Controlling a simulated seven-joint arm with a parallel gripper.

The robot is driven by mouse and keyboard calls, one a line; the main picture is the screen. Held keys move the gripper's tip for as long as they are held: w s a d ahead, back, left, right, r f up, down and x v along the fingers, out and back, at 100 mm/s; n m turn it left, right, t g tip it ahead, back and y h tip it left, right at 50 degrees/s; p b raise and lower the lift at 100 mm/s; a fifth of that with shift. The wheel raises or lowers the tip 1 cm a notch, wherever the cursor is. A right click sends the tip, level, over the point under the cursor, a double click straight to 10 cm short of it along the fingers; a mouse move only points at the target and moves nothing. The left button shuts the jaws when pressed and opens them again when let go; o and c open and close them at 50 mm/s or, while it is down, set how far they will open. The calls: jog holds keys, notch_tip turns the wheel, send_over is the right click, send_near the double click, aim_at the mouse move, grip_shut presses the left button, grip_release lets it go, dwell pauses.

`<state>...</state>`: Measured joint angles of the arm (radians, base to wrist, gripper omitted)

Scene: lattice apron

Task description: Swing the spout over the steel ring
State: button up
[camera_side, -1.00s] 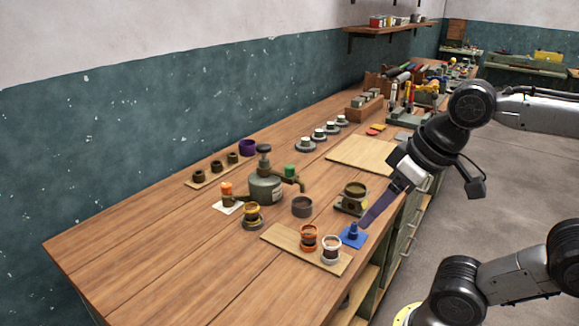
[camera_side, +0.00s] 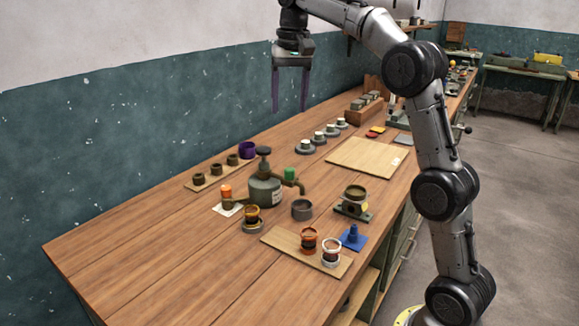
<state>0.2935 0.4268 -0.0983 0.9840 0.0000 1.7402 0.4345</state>
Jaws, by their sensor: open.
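A grey-green pot (camera_side: 265,190) with a dark top knob stands mid-bench. Its spout (camera_side: 298,184), with a green cap (camera_side: 290,174), points right; the tip appears above or behind a dark grey cup (camera_side: 302,210). A pale, silvery ring (camera_side: 331,247) is around a cup on the front wooden board, right of an orange-ringed cup (camera_side: 309,239). Which of the ring-shaped pieces is the steel ring is not certain. My gripper (camera_side: 290,109) is open and empty, with its fingers pointing down, high above the bench and apart from the pot.
An orange-topped piece (camera_side: 226,191) stands left of the pot, a yellow-banded cup (camera_side: 251,215) in front. A blue piece (camera_side: 353,234) and a small stand (camera_side: 354,203) are at right. Dark cups (camera_side: 216,167) line the back left. The left front of the bench is clear.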

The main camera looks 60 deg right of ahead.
jog(key=g, duration=0.1)
send_over(290, 169)
notch_tip(290, 169, down, 5)
jog(key=shift+m, duration=0.3)
notch_tip(290, 169, down, 14)
jog(key=shift+w+f, duration=0.1)
jog(key=shift+f, duration=0.05)
grip_shut()
dwell(1.2)
